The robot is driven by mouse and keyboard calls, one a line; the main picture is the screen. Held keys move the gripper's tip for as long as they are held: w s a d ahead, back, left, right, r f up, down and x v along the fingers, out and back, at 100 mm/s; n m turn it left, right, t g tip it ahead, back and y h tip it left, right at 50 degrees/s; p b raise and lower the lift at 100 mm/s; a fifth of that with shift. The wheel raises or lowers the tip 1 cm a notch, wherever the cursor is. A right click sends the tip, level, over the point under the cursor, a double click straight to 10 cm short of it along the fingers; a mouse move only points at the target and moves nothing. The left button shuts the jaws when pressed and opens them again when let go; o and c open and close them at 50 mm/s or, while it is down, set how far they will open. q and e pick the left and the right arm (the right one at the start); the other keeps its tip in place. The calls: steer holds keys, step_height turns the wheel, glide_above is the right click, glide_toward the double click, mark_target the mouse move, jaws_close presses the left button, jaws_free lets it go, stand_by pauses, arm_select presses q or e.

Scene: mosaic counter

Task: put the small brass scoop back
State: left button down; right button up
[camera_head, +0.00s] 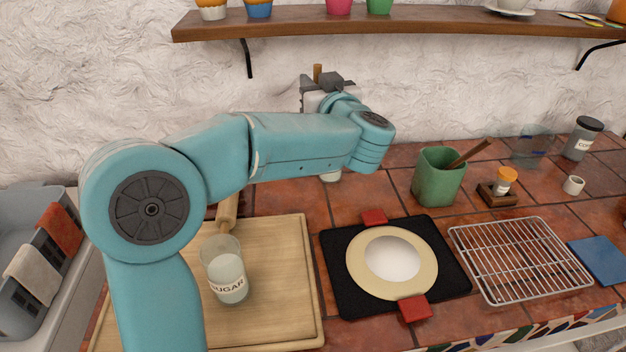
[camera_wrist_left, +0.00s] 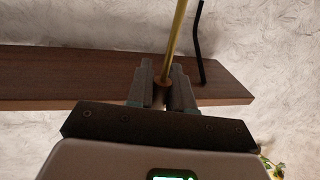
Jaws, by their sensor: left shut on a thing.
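My left gripper (camera_head: 326,84) is raised near the wall, above the counter and below the shelf. It is shut on the small brass scoop, whose thin brass-coloured handle (camera_wrist_left: 176,40) shows between the fingers (camera_wrist_left: 164,88) in the left wrist view. In the head view a short brown end (camera_head: 317,72) sticks up at the gripper. The scoop's bowl is not visible. A glass jar labelled SUGAR (camera_head: 228,280) stands open on the wooden board (camera_head: 285,270), with white content. My right gripper is not in view.
A green pot (camera_head: 438,180) holds a wooden stick. A wire rack (camera_head: 520,260) lies to the right. A wooden shelf (camera_head: 400,24) runs above. A white object (camera_head: 330,176) is partly hidden below my arm.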

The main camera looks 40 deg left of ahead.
arm_select(q)
step_height(320, 180, down, 13)
steer(key=shift+d+f+b, duration=0.1)
steer(key=shift+d+b, duration=0.05)
steer(key=shift+b, duration=0.65)
step_height(320, 180, down, 5)
steer(key=shift+r, duration=0.2)
steer(key=shift+s, duration=0.1)
steer(key=shift+f+b, duration=0.2)
steer(key=shift+b, duration=0.2)
steer(key=c, duration=1)
jaws_free()
steer(key=shift+r, duration=0.15)
